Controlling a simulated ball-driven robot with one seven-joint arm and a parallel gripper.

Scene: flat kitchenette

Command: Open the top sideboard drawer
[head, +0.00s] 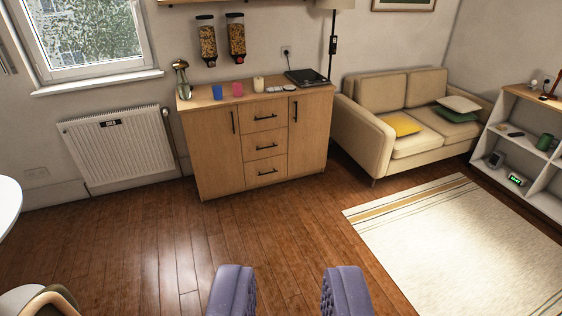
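The wooden sideboard (219,160) stands against the back wall, left of the sofa. It has a column of three drawers between two doors. The top sideboard drawer (275,120) is shut flush with the front and has a dark bar handle (265,117). My gripper (291,285) shows at the bottom of the view as two purple padded fingers with a wide gap between them. It is open and empty, well away from the sideboard, over the wooden floor.
Brown floor (190,250) lies clear in front of the sideboard. A striped rug (470,240) lies to the right, before the beige sofa (385,150). Cups (237,90) and other items stand on the sideboard. A white table edge (8,205) and a chair (40,300) are at the left.

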